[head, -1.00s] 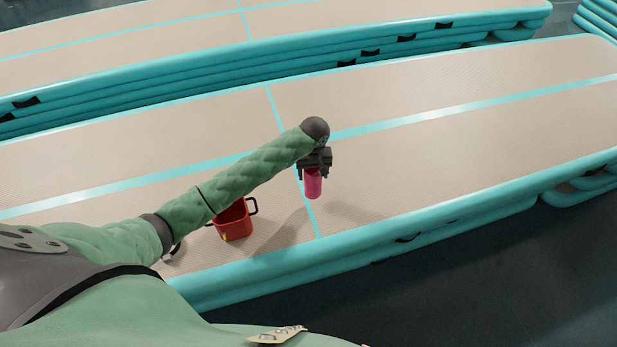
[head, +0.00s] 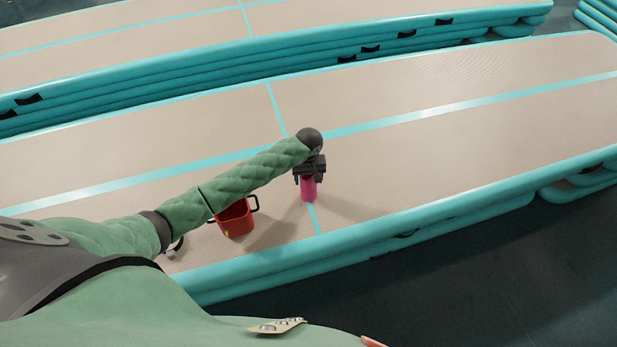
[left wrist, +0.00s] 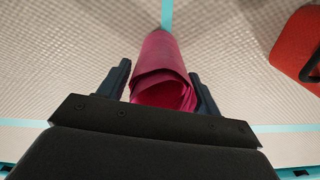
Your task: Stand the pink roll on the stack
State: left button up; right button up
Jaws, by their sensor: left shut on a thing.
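The pink roll (head: 308,190) is upright in my left gripper (head: 309,178), at the near part of the front stack of inflatable tracks (head: 420,165). Its lower end shows below the fingers, at or just above the beige top; I cannot tell whether it touches. In the left wrist view the roll (left wrist: 162,75) sits between the two dark fingers of the left gripper (left wrist: 162,85), its spiral end facing the camera. The gripper is shut on it. My right gripper is not in view.
A red bucket (head: 235,220) with black handles stands left of the roll; it also shows in the left wrist view (left wrist: 298,48). A small metallic object (head: 172,251) lies near the front edge. Another track stack (head: 300,65) is behind. The top to the right is clear.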

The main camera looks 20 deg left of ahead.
pick_arm(q)
jog(key=o, duration=1.2)
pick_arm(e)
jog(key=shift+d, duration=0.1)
pick_arm(q)
jog(key=shift+r, duration=0.45)
notch_tip(320, 180, up, 10)
jog(key=b, duration=0.3)
jog(key=shift+f, duration=0.1)
jog(key=shift+r, duration=0.8)
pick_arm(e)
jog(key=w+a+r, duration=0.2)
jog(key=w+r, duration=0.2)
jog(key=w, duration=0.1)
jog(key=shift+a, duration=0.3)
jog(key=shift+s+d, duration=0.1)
